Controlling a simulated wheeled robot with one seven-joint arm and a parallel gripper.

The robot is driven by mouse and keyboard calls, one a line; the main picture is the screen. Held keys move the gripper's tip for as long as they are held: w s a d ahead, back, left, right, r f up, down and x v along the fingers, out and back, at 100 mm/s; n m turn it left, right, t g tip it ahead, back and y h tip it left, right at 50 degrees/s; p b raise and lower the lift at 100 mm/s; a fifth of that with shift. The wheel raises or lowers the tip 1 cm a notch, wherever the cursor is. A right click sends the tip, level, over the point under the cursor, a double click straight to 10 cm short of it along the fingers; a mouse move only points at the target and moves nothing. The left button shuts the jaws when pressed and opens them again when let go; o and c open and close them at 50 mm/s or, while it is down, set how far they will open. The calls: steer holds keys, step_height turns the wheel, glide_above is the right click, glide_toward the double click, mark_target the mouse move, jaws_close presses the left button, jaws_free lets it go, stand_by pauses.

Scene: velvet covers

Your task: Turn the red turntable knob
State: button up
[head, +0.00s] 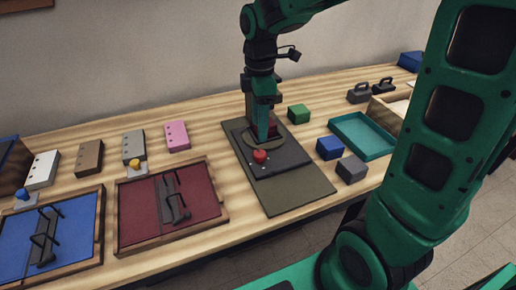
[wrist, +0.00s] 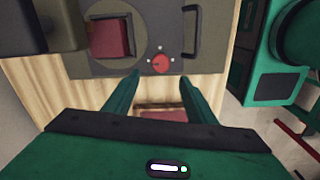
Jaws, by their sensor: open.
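The red knob (head: 260,156) is a small round dial with pale dots around it on the dark grey turntable unit (head: 283,162). Beside it on the unit is a round disc (wrist: 95,50) bearing a dark red block (wrist: 110,38). My gripper (head: 262,139) points down over the unit, close to the knob. In the wrist view the open, empty fingers (wrist: 161,77) are on either side of the line to the knob (wrist: 160,63), which appears just past the tips. Contact and exact height cannot be told. The gripper partly hides the disc and block in the head view.
A maroon framed panel (head: 125,215) lies left. An olive board (head: 300,195) lies in front.

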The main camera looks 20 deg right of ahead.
mark_target(260, 153)
step_height(260, 153, down, 10)
steer(key=shift+d+r, duration=0.1)
steer(key=shift+r, duration=0.05)
stand_by(0.3)
steer(key=c, duration=1)
steer(key=shift+c, duration=0.2)
